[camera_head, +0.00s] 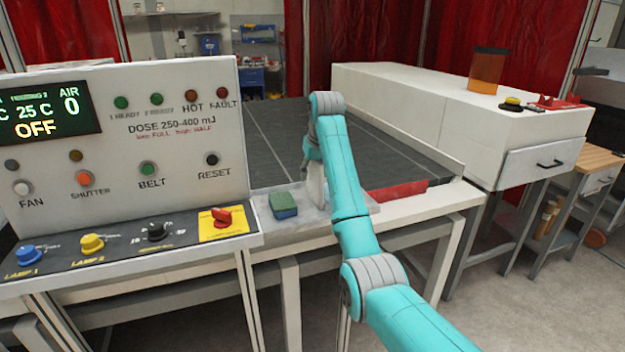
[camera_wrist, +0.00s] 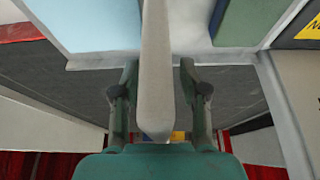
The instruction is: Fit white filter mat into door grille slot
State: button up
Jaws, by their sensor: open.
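A pale whitish panel, seen edge-on, appears to be the white filter mat (camera_wrist: 156,70). It also shows in the head view (camera_head: 314,182), upright by the grey shelf, partly hidden by my arm. My gripper (camera_wrist: 158,88) is open, one finger on each side of the panel. A gap shows between the panel and each finger. In the head view my gripper is largely hidden by my arm. I cannot make out the door grille slot in either view.
A green and blue block (camera_head: 283,204) lies on the grey shelf left of the panel. The control console (camera_head: 130,150) stands at left. A dark conveyor belt (camera_head: 260,150) lies behind. A long white housing (camera_head: 410,110) stands at right with an amber container (camera_head: 487,72) on top.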

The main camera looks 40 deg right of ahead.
jog(key=shift+f, duration=0.15)
grip_shut()
dwell(0.4)
notch_tip(320, 180, up, 10)
jog(key=shift+r, duration=0.15)
jog(key=shift+s, duration=0.1)
